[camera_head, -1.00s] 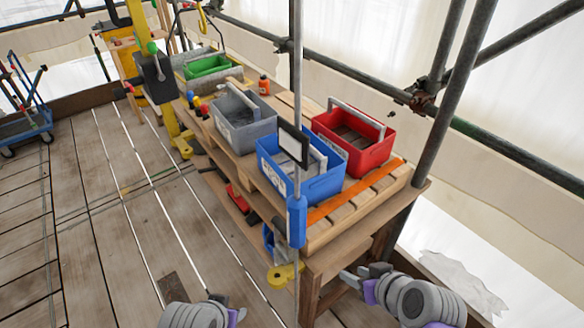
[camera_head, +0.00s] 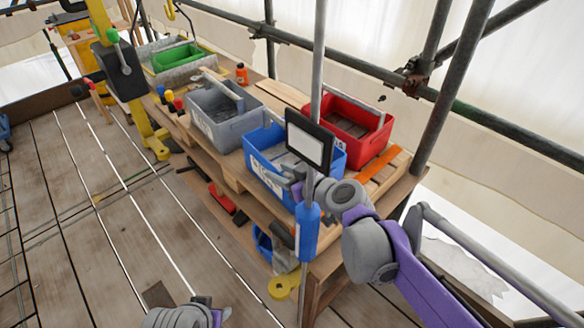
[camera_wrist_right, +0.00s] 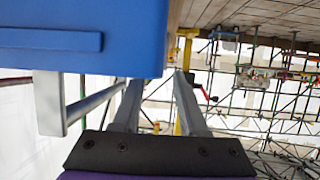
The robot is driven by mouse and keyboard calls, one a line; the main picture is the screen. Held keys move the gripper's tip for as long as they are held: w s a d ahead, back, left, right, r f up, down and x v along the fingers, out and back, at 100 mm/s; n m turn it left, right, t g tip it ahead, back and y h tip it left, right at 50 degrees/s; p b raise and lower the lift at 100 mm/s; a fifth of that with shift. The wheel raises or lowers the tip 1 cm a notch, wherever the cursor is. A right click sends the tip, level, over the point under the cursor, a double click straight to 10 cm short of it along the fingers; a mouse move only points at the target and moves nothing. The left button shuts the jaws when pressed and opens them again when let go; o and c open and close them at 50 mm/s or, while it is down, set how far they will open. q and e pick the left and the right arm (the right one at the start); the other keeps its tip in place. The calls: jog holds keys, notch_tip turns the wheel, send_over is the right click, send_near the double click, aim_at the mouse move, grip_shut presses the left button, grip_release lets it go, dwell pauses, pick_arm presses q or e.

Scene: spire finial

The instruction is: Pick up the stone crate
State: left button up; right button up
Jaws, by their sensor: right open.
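Several open crates with bar handles stand on the wooden bench. The grey crate (camera_head: 222,122) is stone-coloured; its label is too small to read, so I cannot be sure it is the stone crate. The blue crate (camera_head: 268,178) is nearer, with a pale handle. My right gripper (camera_head: 297,188) is at the blue crate's right side, partly hidden by a pole and a dark panel. In the right wrist view its fingers (camera_wrist_right: 159,98) are apart and empty, beside the blue crate (camera_wrist_right: 80,35) and its handle. My left gripper (camera_head: 212,307) is low at the bottom edge; its jaws are unclear.
A red crate (camera_head: 352,135) stands behind the blue one, and a green crate (camera_head: 178,57) is far back. A vertical pole (camera_head: 316,60) with a dark-framed panel (camera_head: 308,140) stands before the bench. An orange bottle (camera_head: 241,74) stands behind the grey crate. The plank floor at left is mostly clear.

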aim_at(276, 169)
jog(key=x, duration=0.5)
jog(key=shift+w+d, duration=0.1)
jog(key=shift+d, duration=0.05)
grip_shut()
dwell(1.2)
